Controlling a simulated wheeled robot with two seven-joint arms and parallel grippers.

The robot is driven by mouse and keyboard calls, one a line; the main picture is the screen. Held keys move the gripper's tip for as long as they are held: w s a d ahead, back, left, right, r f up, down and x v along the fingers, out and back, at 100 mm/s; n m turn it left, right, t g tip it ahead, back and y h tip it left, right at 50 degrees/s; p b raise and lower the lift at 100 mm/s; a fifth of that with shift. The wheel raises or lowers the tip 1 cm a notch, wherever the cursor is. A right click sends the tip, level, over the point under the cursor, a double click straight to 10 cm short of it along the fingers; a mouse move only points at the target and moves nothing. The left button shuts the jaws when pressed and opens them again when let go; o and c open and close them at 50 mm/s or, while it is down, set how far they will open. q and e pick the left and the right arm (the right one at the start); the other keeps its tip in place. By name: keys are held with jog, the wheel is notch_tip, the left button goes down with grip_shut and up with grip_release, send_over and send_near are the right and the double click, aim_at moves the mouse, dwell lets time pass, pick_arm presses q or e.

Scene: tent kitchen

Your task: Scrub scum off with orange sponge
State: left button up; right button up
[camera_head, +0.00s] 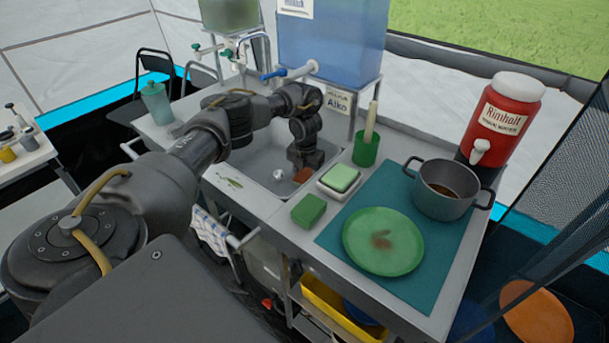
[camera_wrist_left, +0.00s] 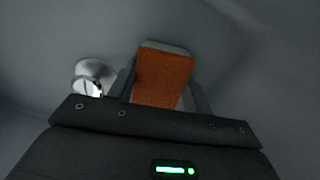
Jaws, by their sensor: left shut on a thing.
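The orange sponge (camera_wrist_left: 162,78) is held between the fingers of my left gripper (camera_wrist_left: 160,92) in the left wrist view. Its far edge shows a grey layer. In the head view my left gripper (camera_head: 305,168) reaches down into the grey sink basin (camera_head: 262,152), and a small part of the orange sponge (camera_head: 302,175) shows beside it. The sink drain (camera_wrist_left: 92,72) is left of the sponge in the wrist view. A greenish scum patch (camera_head: 230,182) lies on the counter at the sink's front left edge. My right gripper is not in view.
A green sponge (camera_head: 309,210) and a soap dish (camera_head: 339,181) with a green block stand right of the sink. A green plate (camera_head: 383,241) with a brown stain and a grey pot (camera_head: 447,188) stand on the teal mat (camera_head: 335,238). Taps overhang the sink.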

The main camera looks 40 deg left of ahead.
pick_arm(q)
jog(key=shift+r+p, duration=0.5)
notch_tip(320, 180, up, 5)
jog(key=p, duration=0.3)
jog(key=shift+f+p, duration=0.2)
jog(key=shift+p, duration=0.15)
jog(key=shift+r, duration=0.2)
jog(key=shift+r+p, duration=0.2)
jog(key=shift+p, duration=0.1)
notch_tip(320, 180, up, 3)
jog(key=shift+f+p, duration=0.15)
jog(key=shift+p, duration=0.95)
jog(key=shift+f, duration=0.1)
